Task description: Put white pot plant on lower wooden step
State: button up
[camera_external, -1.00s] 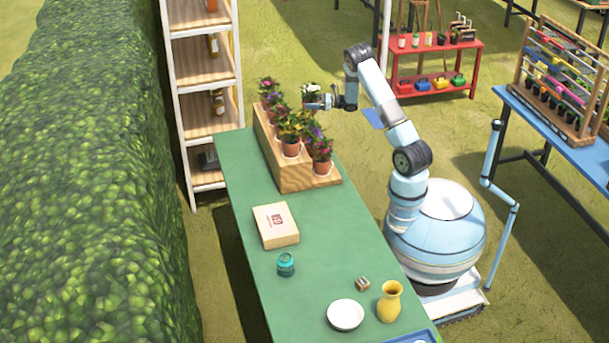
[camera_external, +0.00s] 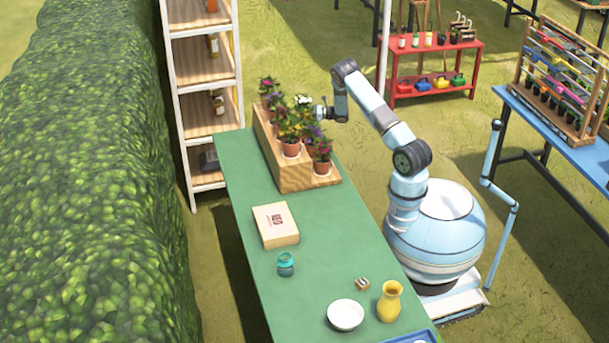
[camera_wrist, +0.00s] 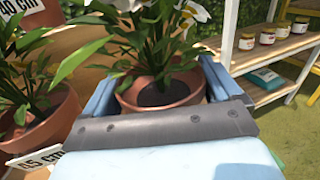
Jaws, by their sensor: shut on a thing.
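My gripper (camera_external: 318,111) is at the far right side of the stepped wooden stand, shut on the pot of the white-flowered plant (camera_external: 303,100). In the wrist view, the blue fingers of my gripper (camera_wrist: 160,92) lie either side of its terracotta pot (camera_wrist: 160,96), which looks upright. White petals and long green leaves rise from it. The wooden steps (camera_external: 325,182) carry several other potted flowers, which hide much of them. I cannot tell whether the held pot touches the wood.
A neighbouring pot (camera_wrist: 40,125) stands close left of the held one, with a 45 cm label (camera_wrist: 35,158) in front. A box (camera_external: 276,225), teal jar (camera_external: 286,264), white bowl (camera_external: 345,315) and yellow vase (camera_external: 389,301) stand on the green table (camera_external: 325,250). White shelves (camera_external: 205,85) stand behind.

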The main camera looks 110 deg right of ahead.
dwell(0.3)
jog(key=o, duration=1.1)
jog(key=v, duration=1.2)
